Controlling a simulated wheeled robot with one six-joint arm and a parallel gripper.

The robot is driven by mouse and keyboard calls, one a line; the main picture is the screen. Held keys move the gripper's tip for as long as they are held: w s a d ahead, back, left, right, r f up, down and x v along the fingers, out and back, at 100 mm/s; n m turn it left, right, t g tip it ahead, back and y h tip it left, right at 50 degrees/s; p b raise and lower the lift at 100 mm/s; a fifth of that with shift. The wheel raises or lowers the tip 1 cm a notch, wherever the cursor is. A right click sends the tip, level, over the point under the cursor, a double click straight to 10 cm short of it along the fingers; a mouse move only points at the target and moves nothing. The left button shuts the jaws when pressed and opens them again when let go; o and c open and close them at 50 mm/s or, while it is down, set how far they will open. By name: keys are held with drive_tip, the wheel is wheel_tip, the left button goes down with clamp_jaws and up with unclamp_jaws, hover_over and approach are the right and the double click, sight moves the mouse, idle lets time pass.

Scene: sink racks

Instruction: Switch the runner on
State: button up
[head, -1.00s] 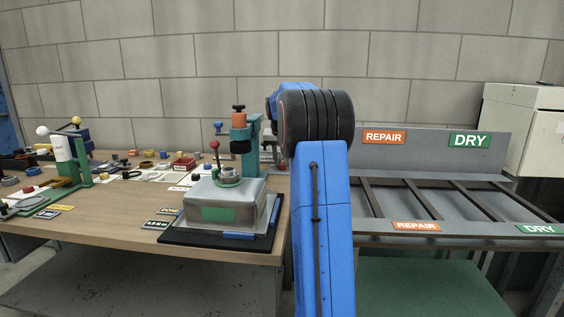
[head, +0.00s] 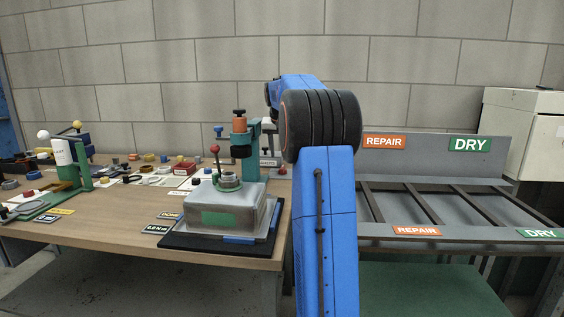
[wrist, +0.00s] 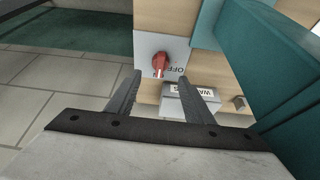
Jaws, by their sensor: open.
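In the wrist view a red knob (wrist: 159,64) sits on a pale plate (wrist: 146,45) at the wooden bench edge. The plate's lettering beside the knob appears to read OFF, upside down in the picture. My gripper (wrist: 166,80) is open, with nothing between its two dark fingers. The knob shows beyond and between the fingertips, and I see no clear contact. In the head view a small red knob (head: 281,171) shows beside my blue arm; I cannot tell if it is the same one. My gripper is hidden behind the arm there.
A teal post (wrist: 232,50) and a teal beam close by fill the wrist view's right side. A labelled pale box (wrist: 186,104) lies near the right finger. A grey rack (head: 437,165) with REPAIR and DRY signs stands right; the bench (head: 100,226) is cluttered left.

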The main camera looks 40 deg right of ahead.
drive_tip(key=v, duration=1)
idle(0.3)
